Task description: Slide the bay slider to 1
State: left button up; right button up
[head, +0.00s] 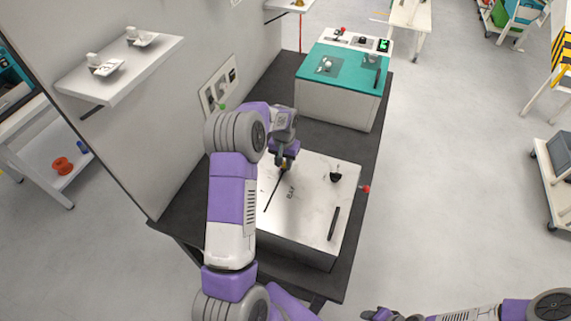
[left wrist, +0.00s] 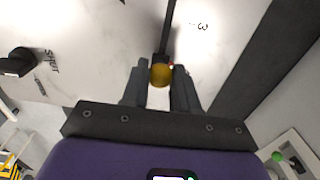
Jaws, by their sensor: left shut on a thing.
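The bay slider's yellow knob (left wrist: 161,74) sits between the fingers of my left gripper (left wrist: 161,84), which is shut on it. In the head view my left gripper (head: 286,163) is at the far end of the slider's dark slot (head: 273,194), on the white panel top marked BAY. The slot (left wrist: 168,28) runs away from the knob in the left wrist view, with a 3 printed beside it. The 1 mark cannot be made out. My right gripper (head: 379,314) is at the bottom edge of the head view, away from the panel; its jaw state is unclear.
A black knob (head: 336,176) and a dark bar handle (head: 333,224) stand on the panel's right side. A red knob (head: 366,189) sticks out at its right. A teal-topped bench (head: 342,55) stands behind, and a wall with shelves (head: 120,68) is at left.

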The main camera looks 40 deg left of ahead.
pick_arm(q)
jog(key=s+d, duration=0.1)
jog(key=s, duration=0.4)
jog(key=s+d+b, duration=0.1)
jog(key=s+d, duration=0.1)
jog(key=s, duration=0.3)
jog(key=s+d+b, duration=0.1)
jog(key=s+d, duration=0.1)
jog(key=s, duration=0.3)
jog(key=shift+s, duration=0.4)
jog(key=o, duration=0.6)
jog(key=shift+s, duration=0.2)
jog(key=shift+c, duration=0.2)
jog(key=o, duration=0.4)
jog(key=shift+w, duration=0.1)
notch_tip(320, 180, up, 7)
jog(key=p, duration=0.5)
